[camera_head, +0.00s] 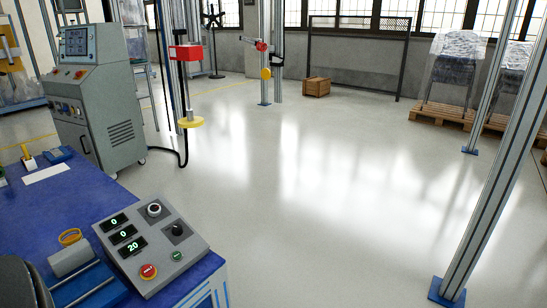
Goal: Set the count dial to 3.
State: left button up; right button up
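A grey control box (158,284) sits on the near right corner of the blue-topped bench (85,202). Its three small displays (123,234) show 0, 0 and 20 from top to bottom. A round dial with a pale rim (154,209) is at the upper part of the panel, and a black knob (177,230) is below it to the right. I cannot read their markings or tell which one is the count dial. A red button (148,271) and a green button (177,256) are along the near edge. Neither of my grippers is in view.
A grey console (95,100) stands behind the bench. A metal post (485,165) rises at right. The floor between is clear.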

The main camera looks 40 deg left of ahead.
aim_at(155, 210)
jog(key=i+u, duration=0.3)
jog(key=i, duration=0.15)
jog(key=i+l+u, duration=0.5)
jog(key=i+u, duration=0.15)
jog(key=i, duration=0.15)
jog(key=i+l+u, duration=0.2)
jog(key=u, duration=0.2)
jog(key=i+l+u, duration=0.2)
jog(key=u, duration=0.15)
jog(key=i+l+u, duration=0.15)
jog(key=l+u, duration=0.25)
